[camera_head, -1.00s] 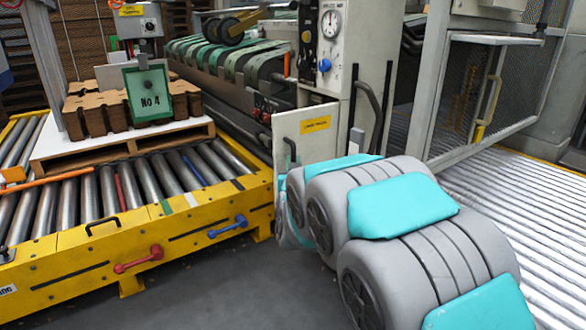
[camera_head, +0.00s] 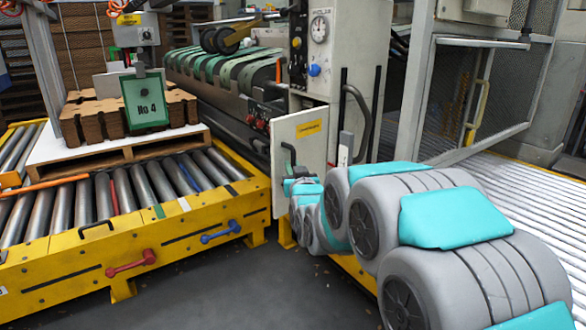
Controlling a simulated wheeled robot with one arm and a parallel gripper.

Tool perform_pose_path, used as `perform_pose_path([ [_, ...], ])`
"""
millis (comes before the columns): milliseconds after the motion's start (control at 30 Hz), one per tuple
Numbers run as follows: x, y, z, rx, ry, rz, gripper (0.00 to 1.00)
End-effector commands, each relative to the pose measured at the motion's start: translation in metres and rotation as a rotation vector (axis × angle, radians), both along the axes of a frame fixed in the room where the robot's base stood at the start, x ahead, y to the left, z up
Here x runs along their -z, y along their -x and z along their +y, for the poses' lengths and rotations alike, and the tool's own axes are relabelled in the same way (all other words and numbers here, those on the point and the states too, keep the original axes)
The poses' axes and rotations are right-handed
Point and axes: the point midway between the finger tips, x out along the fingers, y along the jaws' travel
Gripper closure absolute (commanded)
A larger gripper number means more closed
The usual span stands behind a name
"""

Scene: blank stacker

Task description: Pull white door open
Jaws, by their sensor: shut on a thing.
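The white door (camera_head: 312,148) is a pale panel with a yellow label, low on the front of the machine. It stands at an angle to the machine; how wide the gap behind it is, I cannot tell. A dark upright handle (camera_head: 289,153) is on its left part. My gripper (camera_head: 291,168) is at this handle, small and partly hidden by my grey and teal arm, and looks shut on it. My arm covers the door's lower right part.
A yellow roller conveyor (camera_head: 190,225) with red and blue levers stands close on the left, bearing a pallet of brown cardboard (camera_head: 110,115). A wire-mesh guard (camera_head: 490,95) and a pale roller bed (camera_head: 520,185) are on the right. Dark floor (camera_head: 240,285) is clear in front.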

Motion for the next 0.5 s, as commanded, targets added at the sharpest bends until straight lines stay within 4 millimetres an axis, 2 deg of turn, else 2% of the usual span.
perform_pose_path([
  [33,-0.0035,-0.001,-0.003,0.006,-0.005,-0.006,1.0],
  [67,-0.0036,-0.001,-0.003,0.006,-0.005,-0.006,0.81],
  [300,-0.002,-0.0006,-0.0017,0.004,-0.003,-0.004,0.54],
  [500,-0.0011,-0.0004,-0.0011,0.003,-0.001,-0.002,0.53],
])
